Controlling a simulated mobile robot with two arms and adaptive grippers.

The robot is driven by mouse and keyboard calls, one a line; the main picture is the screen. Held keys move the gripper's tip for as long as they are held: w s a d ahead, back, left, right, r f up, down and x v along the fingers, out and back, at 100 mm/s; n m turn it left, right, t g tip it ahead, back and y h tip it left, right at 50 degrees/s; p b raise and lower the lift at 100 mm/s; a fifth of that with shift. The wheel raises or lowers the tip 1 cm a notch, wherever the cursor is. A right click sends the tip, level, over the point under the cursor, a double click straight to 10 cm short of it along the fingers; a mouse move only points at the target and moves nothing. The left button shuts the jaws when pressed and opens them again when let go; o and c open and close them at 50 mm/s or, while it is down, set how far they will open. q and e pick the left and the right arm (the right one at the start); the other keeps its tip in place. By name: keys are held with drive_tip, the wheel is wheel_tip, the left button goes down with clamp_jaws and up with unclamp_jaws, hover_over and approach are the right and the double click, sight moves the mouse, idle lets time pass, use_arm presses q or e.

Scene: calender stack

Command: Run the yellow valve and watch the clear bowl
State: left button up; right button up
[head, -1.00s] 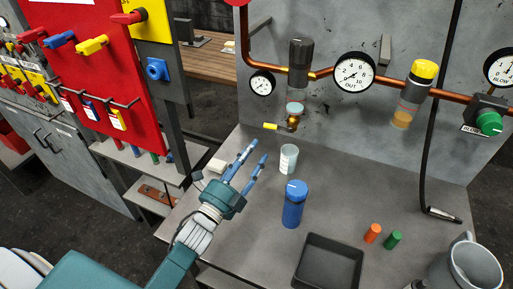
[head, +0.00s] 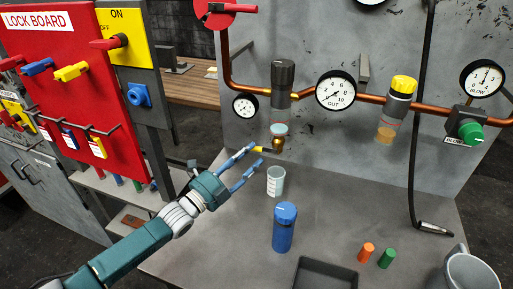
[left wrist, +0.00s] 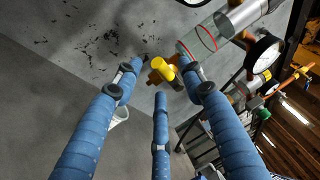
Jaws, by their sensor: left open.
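The yellow valve (head: 263,150) is a small lever on a brass fitting under the clear bowl (head: 279,127), which hangs below the black-topped unit on the copper pipe. The lever points left in the head view. The bowl has pale blue at its bottom. My left gripper (head: 257,154) is open, with its blue fingertips at the lever's end. In the left wrist view the yellow valve (left wrist: 163,68) shows between the spread fingertips (left wrist: 164,80), and the clear bowl (left wrist: 200,38) with red rings is just beyond. I cannot tell whether a finger touches the lever. My right gripper is not in view.
A clear cup (head: 276,181) stands below the valve, close to my left fingers. A blue bottle (head: 284,228), a dark tray (head: 327,272), orange (head: 366,252) and green (head: 387,258) pieces and a grey mug (head: 470,272) are nearer the front. A black hose (head: 413,170) hangs at right.

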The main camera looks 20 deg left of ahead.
sight(256, 150)
use_arm(q)
drive_tip(key=shift+x, duration=1.9)
